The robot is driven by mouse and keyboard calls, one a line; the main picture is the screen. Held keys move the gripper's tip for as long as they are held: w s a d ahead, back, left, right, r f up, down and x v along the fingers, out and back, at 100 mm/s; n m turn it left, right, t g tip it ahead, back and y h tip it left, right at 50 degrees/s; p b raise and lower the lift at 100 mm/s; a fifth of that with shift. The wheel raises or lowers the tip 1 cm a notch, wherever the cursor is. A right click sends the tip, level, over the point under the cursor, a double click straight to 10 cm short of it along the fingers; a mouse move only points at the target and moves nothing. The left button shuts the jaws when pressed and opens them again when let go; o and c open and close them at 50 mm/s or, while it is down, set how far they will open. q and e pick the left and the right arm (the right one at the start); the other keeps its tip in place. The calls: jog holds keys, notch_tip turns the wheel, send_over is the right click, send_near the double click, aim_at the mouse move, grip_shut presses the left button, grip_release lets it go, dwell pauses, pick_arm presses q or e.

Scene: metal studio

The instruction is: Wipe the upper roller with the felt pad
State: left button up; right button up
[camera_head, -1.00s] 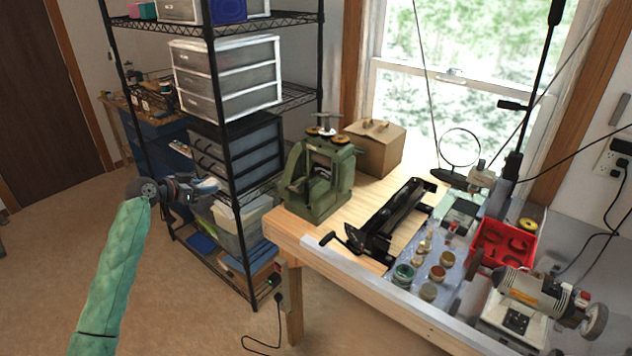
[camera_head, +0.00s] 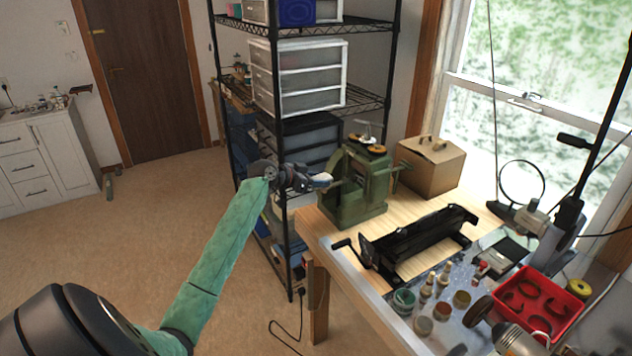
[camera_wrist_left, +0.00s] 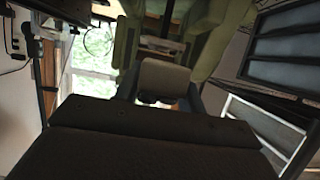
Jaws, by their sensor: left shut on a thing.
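My left gripper (camera_head: 312,181) is just left of the mill, shut on a small pale grey pad (camera_head: 322,179). In the left wrist view a grey-brown pad (camera_wrist_left: 163,78) shows ahead of the dark gripper body, with the mill's green frame (camera_wrist_left: 210,45) close beyond it. I cannot tell whether pad and mill touch. My right gripper is out of view.
A cardboard box (camera_head: 430,167) is right of the mill. A black hand-cranked machine (camera_head: 418,243), jars and a red tray (camera_head: 536,303) fill the bench's right side.

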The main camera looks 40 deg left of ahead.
aim_at(347, 180)
pick_arm(q)
jog(key=shift+w+d+p, duration=0.1)
jog(key=shift+w+d, duration=0.35)
jog(key=shift+w, duration=0.6)
jog(key=shift+w+d+p, duration=0.15)
jog(key=shift+w+d, duration=0.3)
jog(key=shift+w, duration=0.65)
jog(key=shift+w+d+p, duration=0.1)
jog(key=shift+w+d, duration=0.35)
jog(key=shift+w, duration=0.85)
jog(key=shift+w+d+b, duration=0.3)
jog(key=shift+w+d, duration=0.05)
jog(key=shift+w, duration=0.3)
jog(key=shift+w+d+b, duration=0.15)
jog(key=shift+w+d, duration=0.05)
jog(key=shift+w, duration=0.35)
jog(key=shift+w+d+b, duration=0.15)
jog(key=shift+w+d, duration=0.05)
jog(key=shift+w, duration=0.45)
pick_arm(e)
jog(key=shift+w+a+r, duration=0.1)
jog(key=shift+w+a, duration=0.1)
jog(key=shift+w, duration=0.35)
pick_arm(q)
jog(key=shift+d, duration=0.1)
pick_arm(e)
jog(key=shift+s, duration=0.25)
